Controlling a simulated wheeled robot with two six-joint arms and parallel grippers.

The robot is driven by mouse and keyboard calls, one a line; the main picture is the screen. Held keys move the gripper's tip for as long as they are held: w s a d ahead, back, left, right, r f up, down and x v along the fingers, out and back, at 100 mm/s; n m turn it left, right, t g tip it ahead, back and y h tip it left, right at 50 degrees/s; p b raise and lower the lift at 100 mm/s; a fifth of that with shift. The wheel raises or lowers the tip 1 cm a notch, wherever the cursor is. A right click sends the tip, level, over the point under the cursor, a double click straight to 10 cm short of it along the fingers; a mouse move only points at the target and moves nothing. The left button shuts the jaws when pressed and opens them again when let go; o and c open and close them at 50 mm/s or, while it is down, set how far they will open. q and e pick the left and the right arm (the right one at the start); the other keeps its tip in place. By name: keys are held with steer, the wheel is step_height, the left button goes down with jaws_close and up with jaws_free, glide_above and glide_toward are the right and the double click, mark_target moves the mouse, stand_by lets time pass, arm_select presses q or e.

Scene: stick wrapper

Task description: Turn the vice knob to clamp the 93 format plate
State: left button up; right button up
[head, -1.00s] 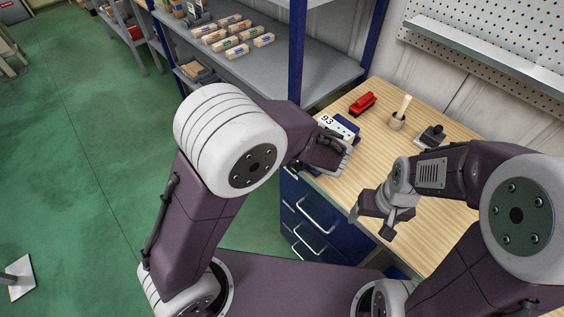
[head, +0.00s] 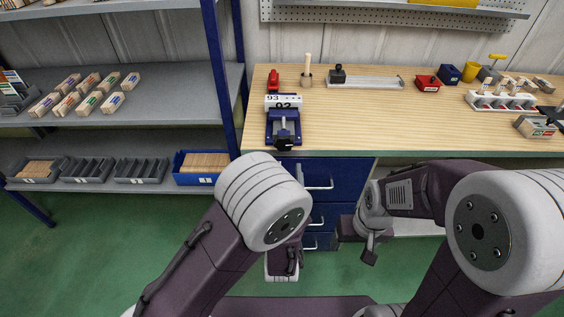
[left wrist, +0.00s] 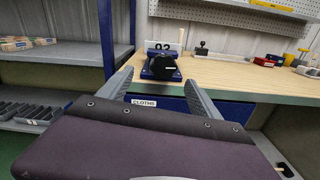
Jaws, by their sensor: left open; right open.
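The blue vice (head: 283,127) stands at the front left of the wooden workbench, with its dark knob (head: 284,144) facing me at the bench's front edge. A white plate marked 93 (head: 283,100) stands upright at the vice's back. In the left wrist view the knob (left wrist: 162,68) is ahead, between the two fingers, with the plate (left wrist: 162,46) behind it. My left gripper (left wrist: 160,92) is open and empty, apart from the knob. In the head view it (head: 282,272) hangs below the bench top, partly hidden by my arm. My right gripper (head: 358,240) is empty, low before the drawers.
Grey shelves (head: 170,88) with boxes stand left. Several fixtures fill the bench's right. Blue drawers (head: 335,180) are under the vice.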

mark_target(284, 146)
arm_select(q)
steer(key=w, duration=0.6)
steer(key=w+p, duration=0.1)
steer(key=w, duration=0.2)
steer(key=shift+w+d+f, duration=0.25)
steer(key=shift+d+f, duration=0.1)
steer(key=shift+d, duration=0.05)
steer(key=c, duration=1.4)
